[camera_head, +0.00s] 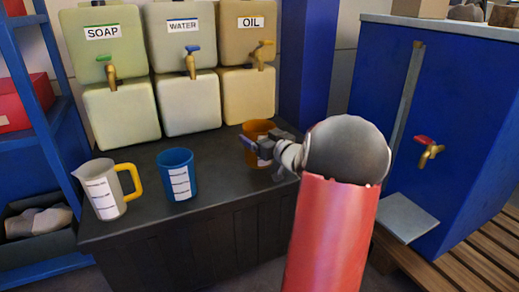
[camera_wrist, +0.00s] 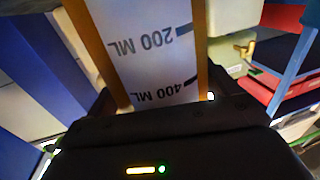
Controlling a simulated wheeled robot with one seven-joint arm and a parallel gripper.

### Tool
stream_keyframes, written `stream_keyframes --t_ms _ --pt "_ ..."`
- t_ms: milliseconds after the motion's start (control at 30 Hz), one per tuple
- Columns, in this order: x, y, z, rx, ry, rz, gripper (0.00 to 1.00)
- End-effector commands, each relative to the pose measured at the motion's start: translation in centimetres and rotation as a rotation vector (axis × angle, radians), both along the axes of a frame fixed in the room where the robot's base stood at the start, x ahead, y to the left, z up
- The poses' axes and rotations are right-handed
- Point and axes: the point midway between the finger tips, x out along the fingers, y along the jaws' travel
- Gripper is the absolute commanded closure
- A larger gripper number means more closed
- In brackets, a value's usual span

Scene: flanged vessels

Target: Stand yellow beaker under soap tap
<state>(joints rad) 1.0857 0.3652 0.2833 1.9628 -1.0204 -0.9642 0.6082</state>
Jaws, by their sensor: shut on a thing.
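The yellow beaker, amber in the picture (camera_head: 257,128), is at the right of the dark counter, in front of the oil container. My gripper (camera_head: 264,150) is shut on it from the front right and hides part of it. The wrist view shows its white label (camera_wrist: 150,50) with upside-down 200 ML and 400 ML marks, close against the gripper (camera_wrist: 160,105). I cannot tell whether its base touches the counter. The soap tap (camera_head: 111,77), with a green handle, is on the container labelled SOAP at the far left.
A blue beaker (camera_head: 177,175) and a white jug with a yellow handle (camera_head: 103,190) stand at the counter's front left. The water tap (camera_head: 191,65) and oil tap (camera_head: 261,53) are right of the soap tap. A blue cabinet (camera_head: 455,130) with a red-handled tap stands right.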

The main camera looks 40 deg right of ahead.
Motion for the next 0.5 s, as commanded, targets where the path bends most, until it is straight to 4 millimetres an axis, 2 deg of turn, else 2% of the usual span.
stream_keyframes --t_ms 233,500 --pt "0.0 0.0 -3.3 0.004 0.001 0.0 0.42" --pt "0.0 0.0 -3.6 -0.001 -0.001 0.0 0.42"
